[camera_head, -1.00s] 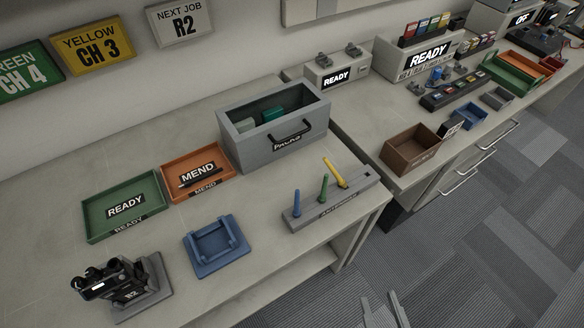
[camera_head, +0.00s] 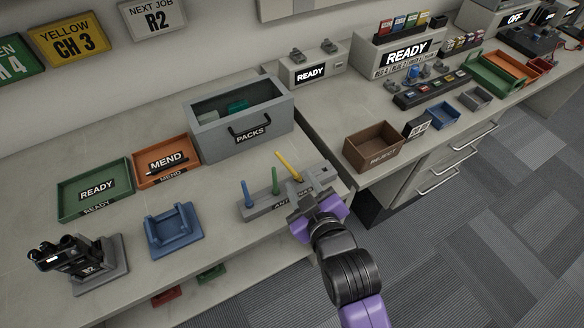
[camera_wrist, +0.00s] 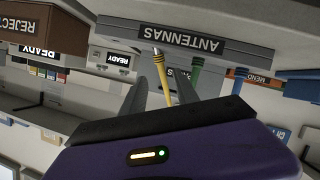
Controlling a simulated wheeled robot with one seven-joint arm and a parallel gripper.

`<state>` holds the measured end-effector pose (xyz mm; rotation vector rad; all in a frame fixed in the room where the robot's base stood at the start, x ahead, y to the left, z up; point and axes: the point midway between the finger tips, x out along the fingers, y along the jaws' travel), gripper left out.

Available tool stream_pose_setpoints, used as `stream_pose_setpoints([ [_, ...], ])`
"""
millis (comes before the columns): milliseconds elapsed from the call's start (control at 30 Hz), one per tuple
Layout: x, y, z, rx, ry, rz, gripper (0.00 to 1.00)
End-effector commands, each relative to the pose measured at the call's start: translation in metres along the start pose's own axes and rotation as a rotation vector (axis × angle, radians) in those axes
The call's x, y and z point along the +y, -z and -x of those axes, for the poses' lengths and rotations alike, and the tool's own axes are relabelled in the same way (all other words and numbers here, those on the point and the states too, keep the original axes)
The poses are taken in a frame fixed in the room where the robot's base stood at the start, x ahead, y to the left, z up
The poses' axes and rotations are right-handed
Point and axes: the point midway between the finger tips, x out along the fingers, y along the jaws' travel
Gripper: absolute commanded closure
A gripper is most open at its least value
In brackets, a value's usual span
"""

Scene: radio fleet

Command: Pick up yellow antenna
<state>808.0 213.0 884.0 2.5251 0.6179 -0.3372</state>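The yellow antenna (camera_head: 287,165) stands tilted in the grey antenna rack (camera_head: 262,209), at the right of the blue antenna (camera_head: 247,194) and the green antenna (camera_head: 275,181). My gripper (camera_head: 305,198) is at the rack's front right, close to the yellow antenna. In the wrist view, which is upside down, the yellow antenna (camera_wrist: 160,68) shows between my two grey fingers, which are apart. I cannot tell whether either finger touches it. The green antenna (camera_wrist: 196,72) is close beside the right-hand finger in that view.
A grey PACKS bin (camera_head: 247,142) stands behind the rack. A blue cradle (camera_head: 173,232) and the READY (camera_head: 95,211) and MEND (camera_head: 166,179) trays are at left. A brown REJECT box (camera_head: 373,151) stands on the bench to the right.

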Motion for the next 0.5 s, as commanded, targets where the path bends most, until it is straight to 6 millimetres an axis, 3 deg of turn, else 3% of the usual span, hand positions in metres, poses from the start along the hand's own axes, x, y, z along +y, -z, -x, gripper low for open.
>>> stream_pose_setpoints([
  [333, -0.002, 0.007, -0.044, 0.001, -0.001, -0.001, 0.64],
  [500, -0.003, 0.006, -0.056, 0.001, -0.001, -0.001, 0.64],
])
